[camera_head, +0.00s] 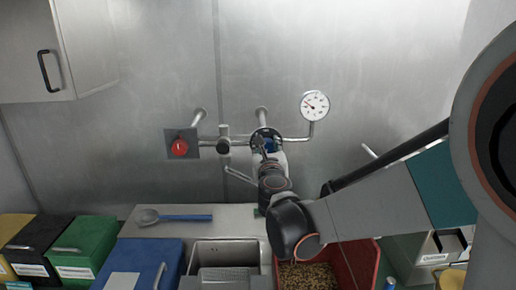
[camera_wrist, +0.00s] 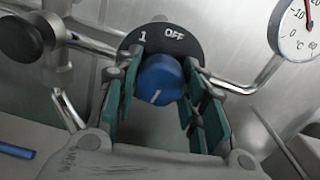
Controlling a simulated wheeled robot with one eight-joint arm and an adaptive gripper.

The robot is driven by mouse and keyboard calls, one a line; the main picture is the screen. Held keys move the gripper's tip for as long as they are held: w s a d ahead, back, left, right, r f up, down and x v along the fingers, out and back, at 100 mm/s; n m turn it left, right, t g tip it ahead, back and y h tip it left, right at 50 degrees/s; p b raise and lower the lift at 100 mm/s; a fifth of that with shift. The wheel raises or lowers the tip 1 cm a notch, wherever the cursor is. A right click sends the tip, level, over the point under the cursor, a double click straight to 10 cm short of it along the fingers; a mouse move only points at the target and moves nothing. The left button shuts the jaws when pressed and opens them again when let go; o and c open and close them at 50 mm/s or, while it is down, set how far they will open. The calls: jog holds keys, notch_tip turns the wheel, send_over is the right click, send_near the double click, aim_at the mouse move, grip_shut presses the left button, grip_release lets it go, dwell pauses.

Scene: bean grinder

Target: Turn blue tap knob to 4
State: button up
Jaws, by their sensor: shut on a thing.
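The blue tap knob (camera_wrist: 160,80) shows large in the wrist view, in front of a dark dial plate (camera_wrist: 163,38). The plate shows the marks "1" and "OFF" along its top; its other marks are hidden. A pale line on the knob's face points down and slightly left. My gripper (camera_wrist: 158,95) has its green finger pads on the left and right of the knob, shut on it. In the head view my arm reaches the wall pipe, and only a bit of the blue knob (camera_head: 270,146) shows past my gripper.
A pressure or temperature gauge (camera_head: 315,105) is right of the knob. A black round knob (camera_head: 223,148) and a red button (camera_head: 180,147) are to the left. Below are a metal sink (camera_head: 222,252), a red bin of beans (camera_head: 340,262) and a blue-handled spoon (camera_head: 175,217).

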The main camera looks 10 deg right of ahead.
jog(key=o, duration=1.1)
jog(key=shift+s, duration=0.1)
jog(key=s, duration=0.4)
jog(key=s+a, duration=0.1)
jog(key=s, duration=0.3)
jog(key=s+a, duration=0.1)
jog(key=s, duration=0.2)
jog(key=shift+s+a, duration=0.2)
jog(key=shift+s, duration=0.2)
